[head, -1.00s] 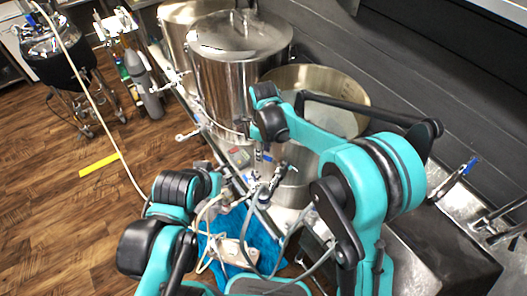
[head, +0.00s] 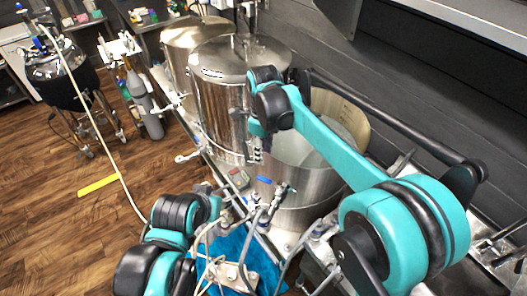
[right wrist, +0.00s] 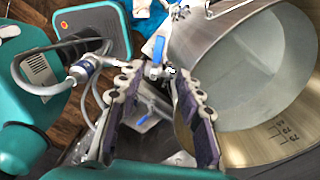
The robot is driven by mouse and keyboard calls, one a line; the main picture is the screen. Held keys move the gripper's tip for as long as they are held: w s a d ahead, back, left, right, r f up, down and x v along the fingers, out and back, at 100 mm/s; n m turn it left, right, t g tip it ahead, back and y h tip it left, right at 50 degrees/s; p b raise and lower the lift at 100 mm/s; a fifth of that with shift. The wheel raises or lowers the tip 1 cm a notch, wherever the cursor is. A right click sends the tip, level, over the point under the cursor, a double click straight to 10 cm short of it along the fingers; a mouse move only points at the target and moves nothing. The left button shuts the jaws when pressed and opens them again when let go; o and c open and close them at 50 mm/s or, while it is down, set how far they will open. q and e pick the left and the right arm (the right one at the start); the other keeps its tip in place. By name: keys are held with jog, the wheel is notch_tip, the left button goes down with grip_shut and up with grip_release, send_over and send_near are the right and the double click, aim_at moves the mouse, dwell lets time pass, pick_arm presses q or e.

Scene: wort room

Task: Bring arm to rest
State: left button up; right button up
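My right arm (head: 330,150) is teal and black and reaches in from the right over the open steel kettle (head: 335,115). Its gripper (head: 256,150) is small in the head view, in front of the lidded kettle. In the right wrist view the two padded fingers of the right gripper (right wrist: 157,80) are spread apart with nothing held between them. A blue-handled valve (right wrist: 157,50) shows beyond the fingertips, beside the open kettle (right wrist: 180,50). My left arm (head: 175,225) is folded at the lower left; its gripper is not seen.
A lidded steel kettle (head: 225,85) and another kettle (head: 185,45) stand in a row behind. Valves, hoses and a blue cloth (head: 235,255) lie near the front. A dark wall runs along the right. Wooden floor (head: 50,240) with a yellow strip (head: 98,185) is open at left.

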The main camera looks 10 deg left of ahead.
jog(key=s+d+f+n+t+b, duration=0.1)
jog(key=s+d+n+b, duration=0.2)
jog(key=d+n, duration=0.3)
jog(key=s+d+n+t+b, duration=0.2)
jog(key=s+d+n, duration=0.15)
jog(key=d, duration=0.45)
jog(key=s+d+f+n+t+b, duration=0.4)
jog(key=s+d+f+n+b, duration=0.1)
jog(key=s+d+f+n, duration=0.5)
jog(key=shift+s+d+f+n, duration=0.25)
jog(key=shift+s+d+n, duration=0.4)
jog(key=shift+n, duration=0.4)
